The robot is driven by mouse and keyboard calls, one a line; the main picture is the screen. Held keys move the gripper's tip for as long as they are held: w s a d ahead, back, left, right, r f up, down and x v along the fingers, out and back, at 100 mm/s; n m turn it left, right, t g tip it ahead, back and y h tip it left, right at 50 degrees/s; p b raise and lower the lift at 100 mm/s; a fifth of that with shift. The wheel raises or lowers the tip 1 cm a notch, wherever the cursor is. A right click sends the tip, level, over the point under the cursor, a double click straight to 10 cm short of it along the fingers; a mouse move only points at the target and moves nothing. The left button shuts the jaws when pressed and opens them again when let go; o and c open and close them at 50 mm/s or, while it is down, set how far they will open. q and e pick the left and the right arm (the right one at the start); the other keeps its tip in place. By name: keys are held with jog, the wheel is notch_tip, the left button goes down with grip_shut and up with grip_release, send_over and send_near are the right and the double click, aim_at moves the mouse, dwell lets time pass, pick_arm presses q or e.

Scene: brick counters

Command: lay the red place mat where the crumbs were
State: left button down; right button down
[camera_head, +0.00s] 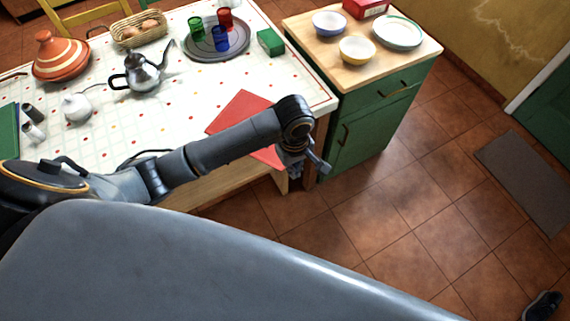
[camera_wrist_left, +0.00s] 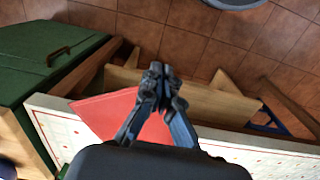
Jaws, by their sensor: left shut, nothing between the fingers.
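The red place mat (camera_head: 240,110) lies on the near right part of the white patterned table, close to its front edge. My left arm passes in front of it and hides part of it. The mat also shows in the left wrist view (camera_wrist_left: 98,112), partly behind the gripper fingers. My left gripper (camera_head: 318,168) is beyond the table's right front corner, over the floor side. In the left wrist view its fingers (camera_wrist_left: 158,72) are together and hold nothing. I see no crumbs. My right gripper is not in view.
On the table (camera_head: 165,105) stand a tagine (camera_head: 60,60), a silver teapot (camera_head: 140,72), a bread basket (camera_head: 140,30) and a round tray (camera_head: 232,52) with coloured glasses. A green cabinet (camera_head: 365,120) with bowls adjoins the right side. Tiled floor at right is mostly open.

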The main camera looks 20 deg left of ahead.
pick_arm(q)
jog(key=w+a+f+p, duration=0.1)
jog(key=w+a+f, duration=0.1)
jog(key=f, duration=0.6)
jog(key=shift+a+f, duration=0.15)
jog(key=shift+a, duration=0.6)
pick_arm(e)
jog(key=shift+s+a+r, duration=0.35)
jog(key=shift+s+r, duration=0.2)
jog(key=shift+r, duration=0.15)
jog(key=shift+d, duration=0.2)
pick_arm(q)
jog(key=shift+w, duration=0.1)
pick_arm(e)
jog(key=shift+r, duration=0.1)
